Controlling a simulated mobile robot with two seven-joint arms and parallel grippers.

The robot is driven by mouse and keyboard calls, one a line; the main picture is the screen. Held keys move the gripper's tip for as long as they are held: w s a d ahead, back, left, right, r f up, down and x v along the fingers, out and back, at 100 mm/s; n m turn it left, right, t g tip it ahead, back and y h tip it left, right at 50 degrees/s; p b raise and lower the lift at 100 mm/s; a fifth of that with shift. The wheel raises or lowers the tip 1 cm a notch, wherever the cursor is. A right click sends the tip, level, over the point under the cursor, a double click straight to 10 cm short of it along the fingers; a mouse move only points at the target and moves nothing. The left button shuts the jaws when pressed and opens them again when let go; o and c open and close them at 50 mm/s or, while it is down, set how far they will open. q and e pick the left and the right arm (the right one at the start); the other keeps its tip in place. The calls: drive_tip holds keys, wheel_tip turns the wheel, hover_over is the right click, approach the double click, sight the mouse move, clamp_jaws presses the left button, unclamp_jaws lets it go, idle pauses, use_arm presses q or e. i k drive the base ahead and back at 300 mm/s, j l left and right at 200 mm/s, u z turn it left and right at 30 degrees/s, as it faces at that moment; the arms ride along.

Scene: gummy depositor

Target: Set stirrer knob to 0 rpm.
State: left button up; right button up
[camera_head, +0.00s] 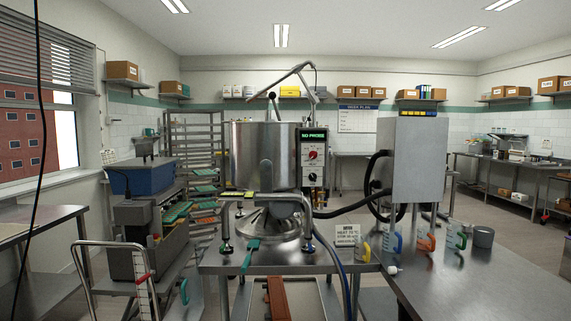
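A steel kettle (264,155) stands in the middle on a steel stand. On its right side is a narrow control panel (313,171) with a lit green display (313,135) at the top, which seems to read "NO PROBE". A red knob (313,155) sits below the display, and a smaller dark knob (312,177) sits lower on the panel. The labels and dial settings are too small to read, so I cannot tell which knob is the stirrer's. Neither of my grippers shows in the head view.
A grey steel box (412,160) with black hoses stands right of the kettle. A blue-topped machine (142,178) is at left. The space before the panel looks clear.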

sight(312, 177)
drive_tip(key=i+z, duration=0.1)
drive_tip(key=z, duration=0.35)
drive_tip(key=i+j+z, duration=0.1)
drive_tip(key=z, duration=0.4)
drive_tip(key=i+j+z, duration=0.6)
drive_tip(key=i+j, duration=0.1)
drive_tip(key=j, duration=0.2)
drive_tip(key=i+j, duration=0.1)
drive_tip(key=j, duration=0.25)
drive_tip(key=i+j+z, duration=0.1)
drive_tip(key=j, duration=0.2)
